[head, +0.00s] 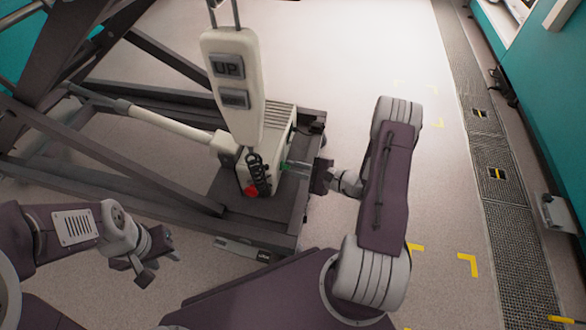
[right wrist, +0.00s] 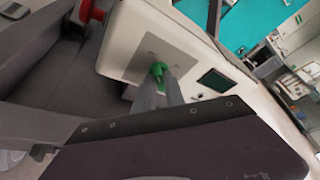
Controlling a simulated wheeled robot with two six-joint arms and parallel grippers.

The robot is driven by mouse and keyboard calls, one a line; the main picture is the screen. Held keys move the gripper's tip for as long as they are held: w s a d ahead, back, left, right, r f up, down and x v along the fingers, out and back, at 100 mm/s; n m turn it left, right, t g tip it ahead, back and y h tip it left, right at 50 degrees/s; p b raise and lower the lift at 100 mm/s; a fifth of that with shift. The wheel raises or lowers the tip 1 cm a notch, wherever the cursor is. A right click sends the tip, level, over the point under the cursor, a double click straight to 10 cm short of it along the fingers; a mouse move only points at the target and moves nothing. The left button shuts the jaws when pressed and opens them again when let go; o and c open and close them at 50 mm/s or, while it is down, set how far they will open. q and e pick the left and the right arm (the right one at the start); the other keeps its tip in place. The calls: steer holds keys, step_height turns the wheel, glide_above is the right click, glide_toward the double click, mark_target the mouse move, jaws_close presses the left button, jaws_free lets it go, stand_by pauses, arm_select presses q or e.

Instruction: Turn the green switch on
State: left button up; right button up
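The green switch (right wrist: 158,70) sits on a grey plate on the side of a white control box (right wrist: 128,45). In the head view a bit of the green switch (head: 284,165) shows at the box's right side. My right gripper (right wrist: 160,88) has its two fingers close together, with the switch's green knob between their tips. In the head view my right gripper (head: 291,167) reaches the box from the right. Whether the switch is on or off cannot be told. My left gripper (head: 155,262) is empty, fingers apart, at the lower left, away from the box.
A red button (head: 251,190) is on the box's front, near a coiled black cord (head: 259,172). A white pendant with UP button (head: 228,66) hangs above the box. Dark lift beams (head: 130,155) fill the left. A dark display (right wrist: 213,80) is beside the switch.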

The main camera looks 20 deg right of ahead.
jaws_close()
steer(key=shift+w+d+f+m+g+y+p, duration=0.15)
steer(key=shift+m+g+y+p, duration=0.8)
steer(key=shift+m, duration=1.1)
steer(key=shift+w+d+r+m+g+y+p, duration=0.15)
steer(key=shift+m+g+y+p, duration=0.45)
steer(key=shift+m+g, duration=1)
steer(key=shift+w+d+f+m+g+y+p, duration=0.15)
steer(key=shift+m+g+y+p, duration=0.65)
steer(key=shift+m, duration=1.65)
steer(key=shift+a, duration=0.1)
